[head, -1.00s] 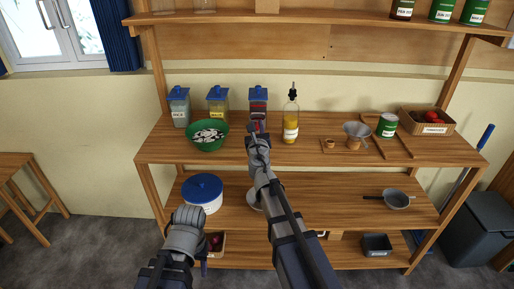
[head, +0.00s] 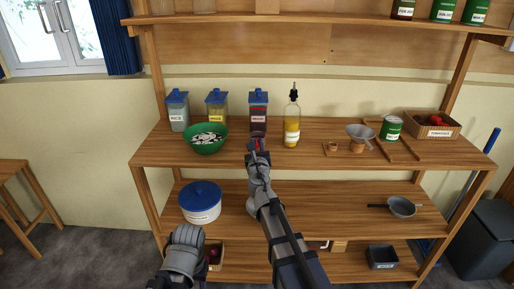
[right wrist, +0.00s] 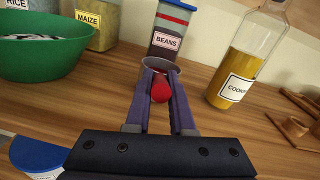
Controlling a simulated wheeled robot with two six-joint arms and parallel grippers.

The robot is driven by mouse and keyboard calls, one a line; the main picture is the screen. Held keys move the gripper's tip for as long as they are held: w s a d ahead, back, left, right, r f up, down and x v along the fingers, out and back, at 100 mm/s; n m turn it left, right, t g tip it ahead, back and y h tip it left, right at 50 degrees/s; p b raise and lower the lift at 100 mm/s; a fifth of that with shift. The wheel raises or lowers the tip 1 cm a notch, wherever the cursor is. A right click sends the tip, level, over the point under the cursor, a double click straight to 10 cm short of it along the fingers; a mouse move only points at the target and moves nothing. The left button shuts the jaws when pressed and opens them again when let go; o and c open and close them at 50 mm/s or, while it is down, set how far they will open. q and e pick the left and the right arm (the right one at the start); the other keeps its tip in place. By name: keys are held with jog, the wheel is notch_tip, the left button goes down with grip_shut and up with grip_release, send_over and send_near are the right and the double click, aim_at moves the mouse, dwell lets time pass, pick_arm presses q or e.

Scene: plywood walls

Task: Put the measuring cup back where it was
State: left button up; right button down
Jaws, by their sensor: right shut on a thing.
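The measuring cup has a silver bowl and a red handle (right wrist: 160,88) in the right wrist view. My right gripper (head: 258,147) is shut on it, its fingers on either side of the red part, with the cup's bowl beyond the fingertips. In the head view the gripper is at the front of the upper counter, before the jar labelled BEANS (head: 258,114), which also shows in the right wrist view (right wrist: 168,35). A gap to the jar cannot be judged surely. My left arm shows at the bottom of the head view, but its gripper is not in view.
A green bowl (head: 206,146) and the RICE (head: 178,117) and MAIZE (head: 217,113) jars stand left. An oil bottle (head: 292,122) stands close on the right. Further right are a funnel (head: 361,132), a green can (head: 391,128) and a tomato crate (head: 410,127).

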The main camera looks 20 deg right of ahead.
jog(key=shift+f, duration=0.2)
jog(key=c, duration=0.8)
grip_release()
pick_arm(q)
jog(key=shift+f, duration=0.15)
pick_arm(e)
jog(key=shift+r, duration=0.1)
